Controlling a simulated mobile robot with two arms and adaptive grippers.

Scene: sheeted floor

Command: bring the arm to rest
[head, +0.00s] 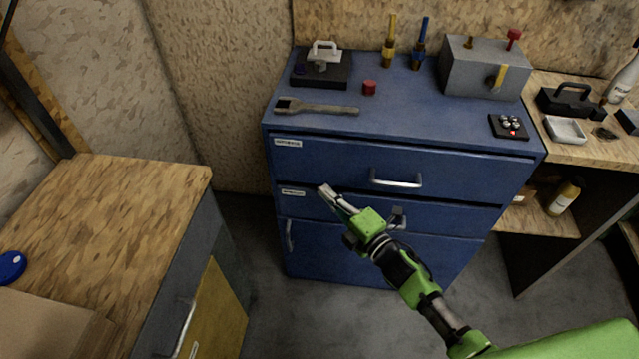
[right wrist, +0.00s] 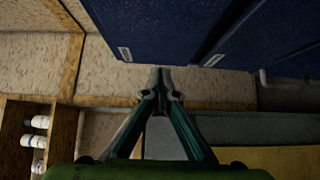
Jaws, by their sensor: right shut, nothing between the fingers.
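My right gripper (head: 324,190) shows in the head view at the end of my green and black arm, which comes in from the lower right. It is in front of the drawers of the blue cabinet (head: 330,160). Its fingers are together with nothing between them. In the right wrist view the fingertips of my right gripper (right wrist: 161,70) meet, and the blue cabinet (right wrist: 170,25) fills the top of that view. My left gripper is not in view.
A wooden-topped bench (head: 110,200) stands at the left. A wrench (head: 316,107), a red cap (head: 369,88) and a grey box (head: 485,68) are on the cabinet top. A wooden shelf unit (head: 590,145) stands at the right. Some grey floor shows between the furniture.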

